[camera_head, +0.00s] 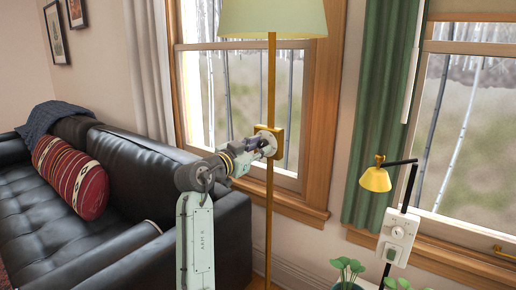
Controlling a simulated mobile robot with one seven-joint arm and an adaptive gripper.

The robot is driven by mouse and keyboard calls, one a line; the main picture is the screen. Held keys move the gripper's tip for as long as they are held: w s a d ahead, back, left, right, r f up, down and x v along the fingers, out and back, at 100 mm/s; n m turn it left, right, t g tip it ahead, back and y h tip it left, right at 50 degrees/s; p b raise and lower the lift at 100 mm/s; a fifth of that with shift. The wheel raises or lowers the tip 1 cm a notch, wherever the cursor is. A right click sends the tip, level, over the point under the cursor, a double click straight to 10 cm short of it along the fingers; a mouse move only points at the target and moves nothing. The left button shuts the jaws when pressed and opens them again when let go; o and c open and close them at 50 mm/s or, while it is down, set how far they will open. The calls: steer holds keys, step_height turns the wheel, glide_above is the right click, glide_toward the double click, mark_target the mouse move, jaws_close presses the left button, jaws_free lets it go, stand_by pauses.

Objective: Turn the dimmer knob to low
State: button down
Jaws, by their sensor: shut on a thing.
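A floor lamp with a pale green shade (272,18) and a thin brass pole (269,215) stands in front of the window.
A black leather sofa (110,240) with a red striped cushion (70,172) is at left. At right, a small yellow lamp (375,179), a white box with a dial (398,236) and green plants (348,268) stand near the green curtain (376,120).

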steer(key=shift+n, duration=0.3)
steer(key=shift+r+n+p, duration=0.1)
steer(key=shift+n+p, duration=0.7)
steer(key=shift+n, duration=0.2)
steer(key=n+p, duration=0.2)
steer(key=n, duration=0.2)
steer(key=shift+r+n+p, duration=0.1)
steer(key=shift+n+p, duration=0.2)
steer(key=n+p, duration=0.2)
steer(key=n, duration=0.2)
steer(key=shift+p, duration=0.35)
steer(key=shift+n+p, duration=0.7)
steer(key=shift+n, duration=0.5)
steer(key=shift+f, duration=0.2)
steer(key=c, duration=1.3)
jaws_free()
